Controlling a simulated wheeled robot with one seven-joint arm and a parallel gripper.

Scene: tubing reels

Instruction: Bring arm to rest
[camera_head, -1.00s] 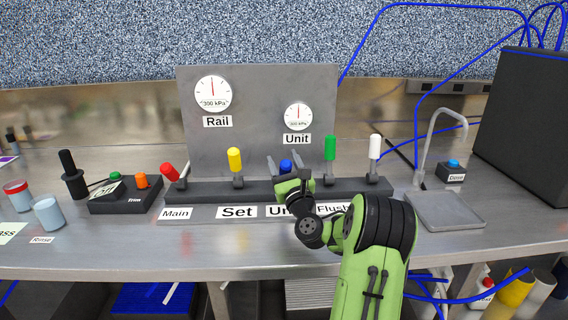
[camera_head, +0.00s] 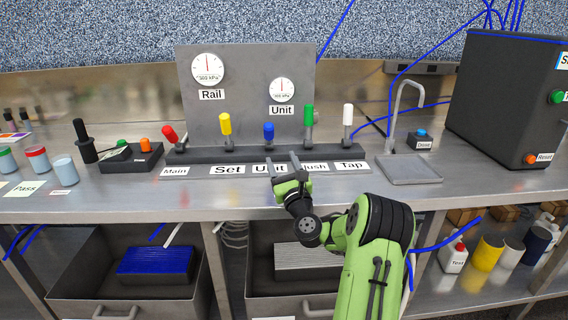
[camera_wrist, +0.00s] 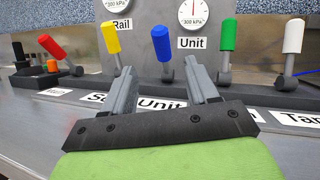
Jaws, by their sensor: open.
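My gripper (camera_head: 283,165) is open and empty. It is held over the front part of the bench, in front of the row of levers, with its fingers pointing toward the blue lever (camera_head: 268,132). In the wrist view the two gripper fingers (camera_wrist: 160,88) stand apart, with the blue lever (camera_wrist: 161,44) seen between and beyond them, not touched. The red (camera_head: 170,133), yellow (camera_head: 225,124), green (camera_head: 308,116) and white (camera_head: 348,116) levers stand on the same dark base. My gripper partly covers the "Unit" label.
A metal panel (camera_head: 245,75) with two gauges stands behind the levers. At left are a black control box (camera_head: 131,159) and several cups. At right are a tap (camera_head: 405,90), a shallow tray (camera_head: 408,171) and a large dark box (camera_head: 505,90). Open drawers (camera_head: 120,255) lie below the bench edge.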

